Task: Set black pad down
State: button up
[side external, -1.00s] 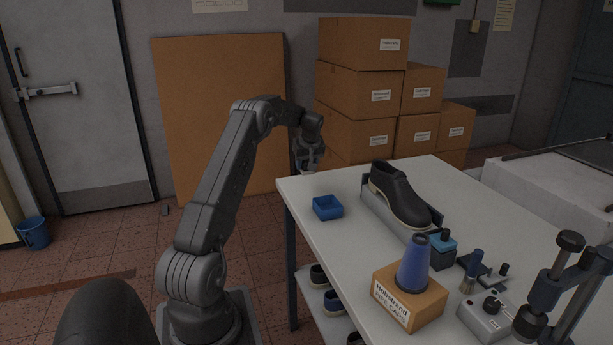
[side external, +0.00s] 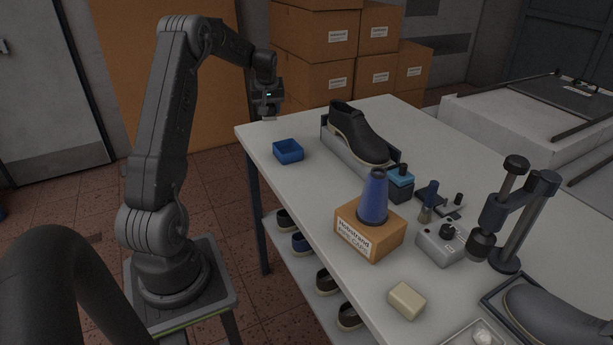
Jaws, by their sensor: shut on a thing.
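My gripper (side external: 268,112) hangs over the far left edge of the white table (side external: 430,146), just behind the blue tray (side external: 288,152). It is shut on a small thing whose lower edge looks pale. The thing is tiny in the view and mostly hidden by the fingers, so I cannot tell whether it is the black pad. No black pad shows clearly elsewhere on the table. A black shoe (side external: 356,133) with a cream sole rests in a grey holder to the right of the tray.
An orange box (side external: 352,236) with a blue cone (side external: 373,197) stands mid-table. A beige block (side external: 407,300) lies in front. Boxes (side external: 317,50) stand behind the table.

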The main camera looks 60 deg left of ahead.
jog(key=s+d+m+t, duration=0.1)
jog(key=s+d+m, duration=0.2)
jog(key=d, duration=0.5)
jog(key=s+d+m+t, duration=0.15)
jog(key=s+d, duration=0.25)
jog(key=d, duration=0.5)
send_over(313, 181)
jog(key=s, duration=0.1)
jog(key=shift+m+g+h, duration=0.35)
jog(key=shift+m+h, duration=0.05)
jog(key=shift+m, duration=0.05)
jog(key=f, duration=0.7)
jog(key=shift+s+d, duration=0.15)
jog(key=shift+d, duration=0.25)
jog(key=shift+f, duration=2.1)
jog(key=shift+f, duration=0.1)
jog(key=o, duration=0.9)
jog(key=shift+o, duration=0.2)
